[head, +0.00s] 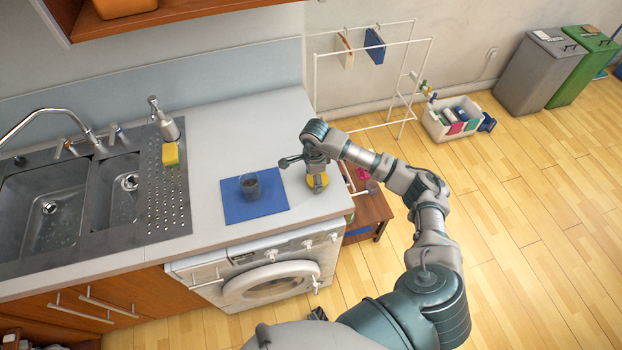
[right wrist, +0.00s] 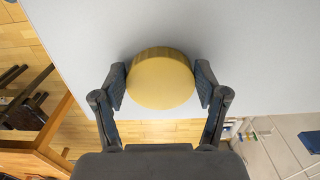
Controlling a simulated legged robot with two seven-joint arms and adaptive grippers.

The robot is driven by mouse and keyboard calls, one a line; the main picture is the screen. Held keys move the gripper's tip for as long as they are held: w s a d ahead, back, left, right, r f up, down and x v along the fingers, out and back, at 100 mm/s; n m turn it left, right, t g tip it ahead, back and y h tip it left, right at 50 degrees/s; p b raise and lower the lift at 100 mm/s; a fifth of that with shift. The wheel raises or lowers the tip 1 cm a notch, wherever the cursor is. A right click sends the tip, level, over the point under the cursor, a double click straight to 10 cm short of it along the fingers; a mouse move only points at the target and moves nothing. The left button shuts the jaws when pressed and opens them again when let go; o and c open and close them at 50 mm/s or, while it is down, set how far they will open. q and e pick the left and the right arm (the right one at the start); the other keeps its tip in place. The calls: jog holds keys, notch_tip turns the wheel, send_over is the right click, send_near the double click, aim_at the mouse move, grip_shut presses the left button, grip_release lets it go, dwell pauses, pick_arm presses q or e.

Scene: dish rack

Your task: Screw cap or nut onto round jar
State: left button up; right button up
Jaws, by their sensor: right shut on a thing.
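A round jar (head: 249,186), clear with dark contents, stands upright on a blue mat (head: 268,209) on the counter. No cap shows on it. A round yellow cap (right wrist: 160,78) is between the two fingers of my right gripper (right wrist: 160,84), which is shut on it. In the head view the right gripper (head: 315,184) is to the right of the jar and apart from it, over the counter's right end. The cap (head: 318,180) is partly hidden there by the gripper. My left gripper is not in view.
A sink (head: 60,205) with a faucet, a soap dispenser (head: 163,118) and a yellow sponge (head: 171,153) lie to the left. A washing machine (head: 270,270) is under the counter. A small wooden table (head: 370,212) stands beside the counter's right edge. The counter behind the mat is clear.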

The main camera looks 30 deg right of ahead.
jog(key=shift+s+d+r, duration=0.1)
jog(key=shift+d+r, duration=0.05)
jog(key=shift+r+p, duration=0.4)
jog(key=shift+p, duration=0.05)
jog(key=r+p, duration=0.1)
jog(key=r, duration=0.1)
jog(key=a+r+p, duration=0.1)
jog(key=r, duration=0.1)
jog(key=shift+r, duration=0.1)
jog(key=shift+a+r, duration=0.15)
jog(key=shift+r, duration=0.15)
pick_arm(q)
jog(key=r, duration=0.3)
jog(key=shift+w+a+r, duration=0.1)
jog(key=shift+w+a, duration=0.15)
